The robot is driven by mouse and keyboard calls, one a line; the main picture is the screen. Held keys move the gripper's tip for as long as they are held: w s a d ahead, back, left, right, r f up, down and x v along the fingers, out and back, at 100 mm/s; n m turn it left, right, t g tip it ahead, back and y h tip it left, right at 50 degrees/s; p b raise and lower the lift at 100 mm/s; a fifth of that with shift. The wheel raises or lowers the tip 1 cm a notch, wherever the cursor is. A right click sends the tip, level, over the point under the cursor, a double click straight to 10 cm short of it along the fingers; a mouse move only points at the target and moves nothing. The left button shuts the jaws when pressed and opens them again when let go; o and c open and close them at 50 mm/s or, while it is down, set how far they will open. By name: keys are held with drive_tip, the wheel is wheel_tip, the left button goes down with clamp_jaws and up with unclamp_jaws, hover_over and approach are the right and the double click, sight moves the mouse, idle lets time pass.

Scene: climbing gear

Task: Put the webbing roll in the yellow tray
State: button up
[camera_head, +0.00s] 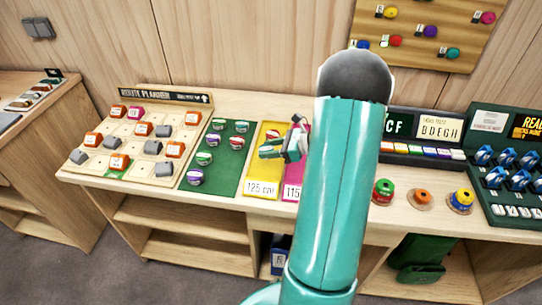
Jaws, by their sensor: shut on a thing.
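The yellow tray (262,188), labelled 125 cm, lies flat on the bench left of my arm. My gripper (282,149) is over the upper part of the yellow tray, near its border with the pink tray. It is shut on a small green and white webbing roll (268,151); the jaws hide part of the roll. The gap between this roll and the tray is hard to tell. Another small reddish roll (272,134) shows just behind it, at the yellow tray's far part. My forearm hides much of the bench's middle.
A green mat (222,180) with several rolls lies left of the yellow tray. The pink tray (290,194) adjoins on the right. A planner board (130,145) with orange and grey blocks stands far left. Coloured spools (422,196) and dark display cases stand right.

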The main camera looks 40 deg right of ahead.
sight(271, 163)
drive_tip(key=shift+d+f, duration=0.15)
drive_tip(key=shift+f, duration=0.05)
drive_tip(key=shift+d+f, duration=0.15)
drive_tip(key=shift+f, duration=1.55)
drive_tip(key=shift+f, duration=0.1)
drive_tip(key=o, duration=1)
